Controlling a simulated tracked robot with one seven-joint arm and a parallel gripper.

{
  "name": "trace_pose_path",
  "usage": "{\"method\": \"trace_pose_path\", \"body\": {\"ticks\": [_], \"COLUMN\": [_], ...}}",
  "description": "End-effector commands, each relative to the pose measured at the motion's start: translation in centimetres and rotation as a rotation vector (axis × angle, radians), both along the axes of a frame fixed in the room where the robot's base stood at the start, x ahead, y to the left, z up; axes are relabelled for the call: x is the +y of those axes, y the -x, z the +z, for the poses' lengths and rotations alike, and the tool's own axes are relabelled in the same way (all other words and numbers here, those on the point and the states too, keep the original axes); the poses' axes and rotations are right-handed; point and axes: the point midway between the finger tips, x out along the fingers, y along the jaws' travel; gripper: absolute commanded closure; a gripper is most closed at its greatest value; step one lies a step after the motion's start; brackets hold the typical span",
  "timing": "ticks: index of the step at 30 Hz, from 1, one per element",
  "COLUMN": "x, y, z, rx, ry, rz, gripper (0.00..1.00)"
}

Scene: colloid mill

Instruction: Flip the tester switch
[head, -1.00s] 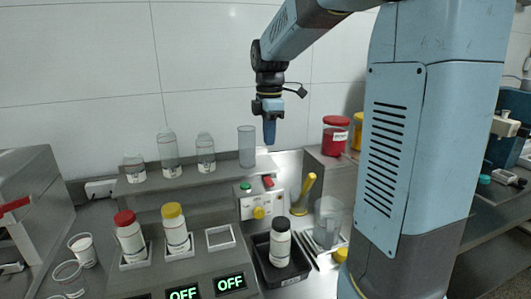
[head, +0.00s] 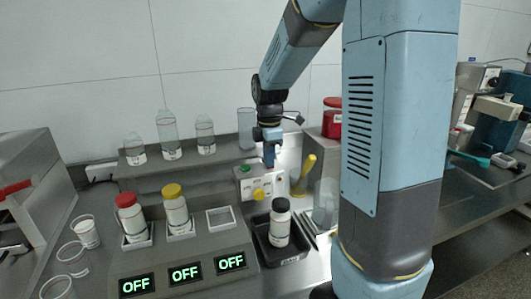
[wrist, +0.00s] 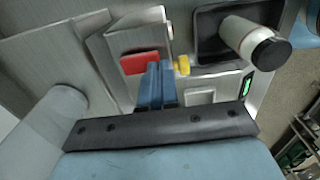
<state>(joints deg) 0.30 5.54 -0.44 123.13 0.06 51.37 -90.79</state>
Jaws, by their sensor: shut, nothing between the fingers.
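A pale control panel (head: 250,205) stands behind the black tray, with a green button (head: 245,169) and a yellow knob (head: 258,194). In the head view my gripper (head: 269,162) points down just in front of the panel's upper right part and hides that part. In the wrist view my gripper (wrist: 160,68) is shut and empty, its blue fingertips beside a red switch-like part (wrist: 140,63). A yellow part (wrist: 182,66) is on their other side. I cannot tell whether the fingers touch the red part. No label marks the tester switch.
A black-capped bottle (head: 280,225) stands in a black tray (head: 295,250) in front of the panel. The station (head: 205,245) to the left has several OFF displays and bottles with red (head: 130,215) and yellow (head: 175,208) caps. A yellow-handled tool (head: 304,172) stands close right.

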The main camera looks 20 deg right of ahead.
Motion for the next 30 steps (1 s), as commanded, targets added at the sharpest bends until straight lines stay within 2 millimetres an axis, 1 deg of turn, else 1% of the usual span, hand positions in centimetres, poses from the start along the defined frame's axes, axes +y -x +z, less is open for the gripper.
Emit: {"method": "trace_pose_path", "body": {"ticks": [19, 30], "x": [0.0, 0.0], "y": [0.0, -1.1], "z": [-0.3, 0.4], "rx": [0.0, -0.001], "ry": [0.0, 0.0], "rz": [0.0, 0.0], "gripper": [1.0, 1.0]}}
